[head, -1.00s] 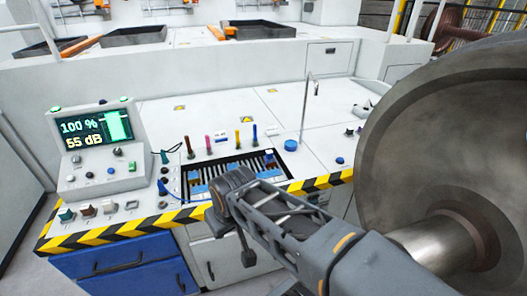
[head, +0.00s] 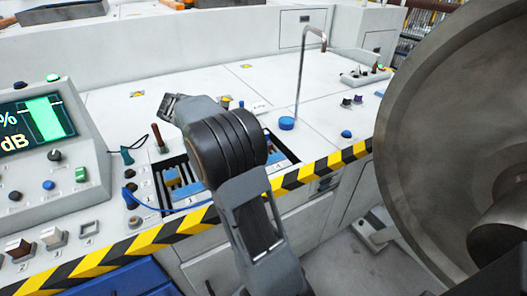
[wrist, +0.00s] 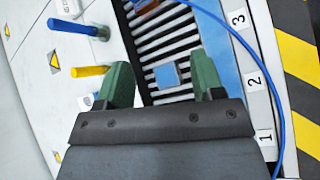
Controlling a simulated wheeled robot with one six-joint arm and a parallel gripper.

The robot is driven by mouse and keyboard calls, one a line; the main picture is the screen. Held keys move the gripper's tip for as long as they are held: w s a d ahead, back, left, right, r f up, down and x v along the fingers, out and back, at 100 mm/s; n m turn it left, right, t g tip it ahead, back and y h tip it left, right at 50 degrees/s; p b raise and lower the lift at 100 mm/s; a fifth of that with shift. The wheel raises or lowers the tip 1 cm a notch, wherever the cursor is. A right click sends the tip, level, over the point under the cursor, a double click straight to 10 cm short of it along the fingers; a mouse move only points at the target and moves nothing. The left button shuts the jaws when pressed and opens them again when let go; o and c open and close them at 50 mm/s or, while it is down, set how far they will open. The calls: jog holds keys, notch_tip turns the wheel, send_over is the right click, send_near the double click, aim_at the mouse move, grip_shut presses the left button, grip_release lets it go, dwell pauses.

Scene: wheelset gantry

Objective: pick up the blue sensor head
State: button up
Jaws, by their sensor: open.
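In the wrist view a small blue square block (wrist: 168,75) lies on the dark slatted tray (wrist: 183,43) between my two green fingers; it may be the top of the blue sensor head. My gripper (wrist: 163,64) is open, its fingers apart on either side of the block, with no contact visible. A blue cable (wrist: 247,45) curves past the right finger. In the head view my wrist covers the middle of the tray (head: 172,196), and my fingers and the block are hidden there.
A blue handle (wrist: 75,27) and a yellow handle (wrist: 90,71) stand left of my fingers. In the head view a bent metal rod (head: 300,80) rises behind the tray near a blue round knob (head: 287,123). A large wheel (head: 450,130) fills the right; a display console (head: 50,150) stands left.

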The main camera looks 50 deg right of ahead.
jog(key=w+d+f+n+g+h+b, duration=0.25)
jog(key=w+d+f+b, duration=0.2)
jog(key=d+f, duration=0.4)
jog(key=shift+n+h, duration=0.45)
jog(key=shift+h, duration=0.1)
jog(key=shift+w+d+r+b+x, duration=0.15)
jog(key=shift+b+x, duration=0.3)
jog(key=shift+x, duration=1.95)
jog(key=shift+w+d+r+b+x, duration=0.1)
jog(key=shift+r+b+x, duration=0.3)
jog(key=shift+x, duration=2)
jog(key=shift+d+b+x, duration=0.1)
jog(key=shift+b+x, duration=0.45)
jog(key=shift+x, duration=1.85)
jog(key=shift+w+a+r, duration=0.1)
jog(key=c, duration=1.1)
